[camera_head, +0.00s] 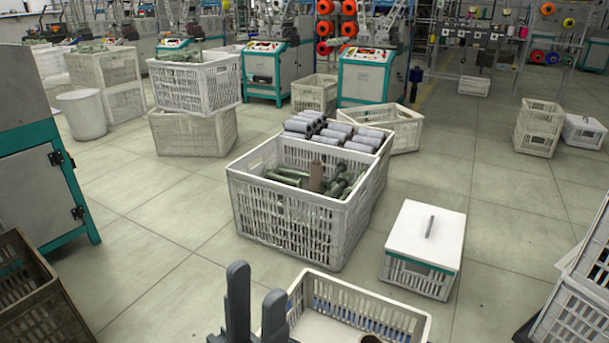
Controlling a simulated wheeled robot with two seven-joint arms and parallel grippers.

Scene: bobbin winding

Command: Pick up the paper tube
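A brown paper tube (316,177) stands roughly upright in the white crate (290,222) in the middle of the floor, among several dark green bobbins (345,184). Its lower end is hidden by the crate wall and the bobbins. My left gripper (256,303) shows at the bottom edge, with its two dark fingers apart and nothing between them. It is in front of the crate and well short of the tube. My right gripper is not in view.
Several grey bobbins (335,131) fill a crate directly behind. An open white crate (405,318) is beside my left gripper. A white-lidded box (425,235) with a grey bar on top stands to the right. Stacked crates (195,84) stand behind left.

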